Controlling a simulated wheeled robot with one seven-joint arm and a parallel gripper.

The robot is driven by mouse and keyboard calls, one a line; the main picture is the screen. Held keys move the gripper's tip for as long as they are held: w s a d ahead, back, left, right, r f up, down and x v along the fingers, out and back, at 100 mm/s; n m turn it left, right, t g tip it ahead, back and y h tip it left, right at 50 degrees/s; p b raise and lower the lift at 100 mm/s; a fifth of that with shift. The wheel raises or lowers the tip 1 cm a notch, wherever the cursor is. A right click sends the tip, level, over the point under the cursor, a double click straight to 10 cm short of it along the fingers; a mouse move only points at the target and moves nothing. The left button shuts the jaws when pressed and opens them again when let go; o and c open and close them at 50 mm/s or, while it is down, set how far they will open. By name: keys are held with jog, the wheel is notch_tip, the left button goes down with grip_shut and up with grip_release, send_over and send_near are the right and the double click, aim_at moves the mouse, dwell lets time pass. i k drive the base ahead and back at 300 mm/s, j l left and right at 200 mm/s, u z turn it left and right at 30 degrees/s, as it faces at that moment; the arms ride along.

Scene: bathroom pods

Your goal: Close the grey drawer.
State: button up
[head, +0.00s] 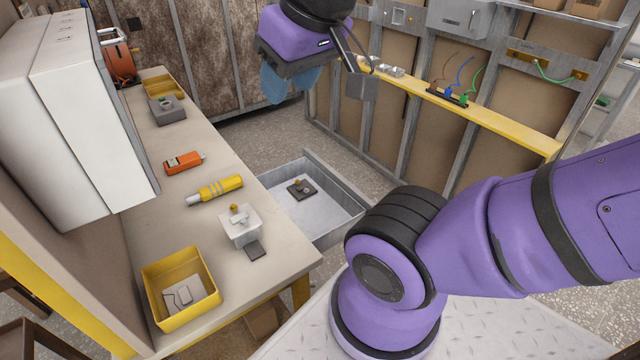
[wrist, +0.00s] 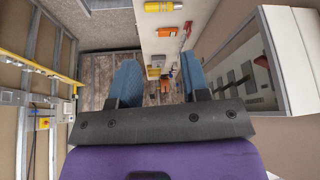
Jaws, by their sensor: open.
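The grey drawer (head: 328,208) stands pulled out from the right side of the workbench in the head view, its inside showing. A small dark item with a yellowish knob (head: 301,188) lies in it. My arm hides part of the drawer's near right side. My gripper (head: 290,82) is up at the top of the head view, above and beyond the drawer and apart from it. Its blue fingers are spread with nothing between them, as the wrist view (wrist: 158,82) also shows. I cannot clearly make out the drawer in the wrist view.
A stud wall with a yellow ledge (head: 500,121) stands at the back right. Open floor lies between wall and drawer.

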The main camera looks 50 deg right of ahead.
aim_at(325, 217)
jog(key=l+u, duration=0.1)
jog(key=l, duration=0.3)
jog(key=k+l+u, duration=0.15)
jog(key=l, duration=0.25)
jog(key=k+l+u, duration=0.1)
jog(key=l, duration=0.3)
jog(key=k+l+u, duration=0.1)
jog(key=l, duration=0.25)
jog(key=k+l+u, duration=0.15)
jog(key=l, duration=0.25)
jog(key=k+l, duration=0.15)
jog(key=l, duration=0.15)
jog(key=k+l, duration=0.1)
jog(key=l, duration=0.25)
jog(key=k+l, duration=0.15)
jog(key=l, duration=0.15)
jog(key=k+l, duration=0.15)
jog(key=l, duration=0.15)
jog(key=k, duration=0.55)
jog(key=i+j+u, duration=0.45)
jog(key=i+u, duration=0.2)
jog(key=i, duration=0.05)
